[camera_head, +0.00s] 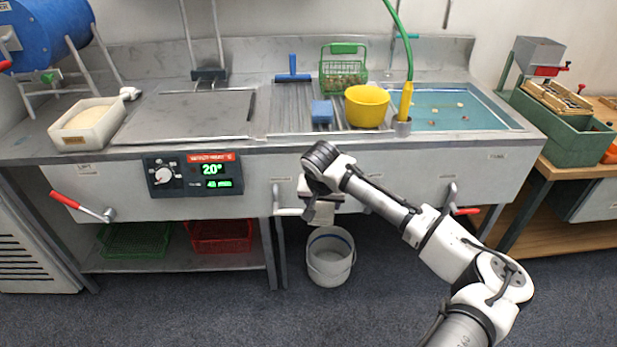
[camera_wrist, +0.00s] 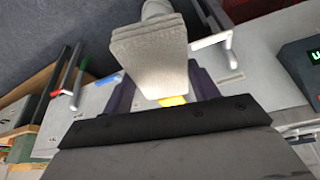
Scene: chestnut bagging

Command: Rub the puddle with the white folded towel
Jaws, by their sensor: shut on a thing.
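My gripper (camera_head: 322,198) hangs in front of the steel counter, above the white bucket. It is shut on the white folded towel, which shows as a thick, pale, layered pad (camera_wrist: 150,55) between the dark fingers in the wrist view. In the head view the towel (camera_head: 325,213) is small and partly covered by the gripper and wrist. The towel is in the air, apart from the counter top. I cannot make out a puddle in either view.
The counter (camera_head: 100,160) has levers along its front. The white bucket (camera_head: 330,262) stands on the floor. A yellow bowl (camera_head: 367,106), blue sponge (camera_head: 322,112), green basket (camera_head: 343,72) and water basin (camera_head: 470,122) are on top. The left steel plate (camera_head: 190,115) is clear.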

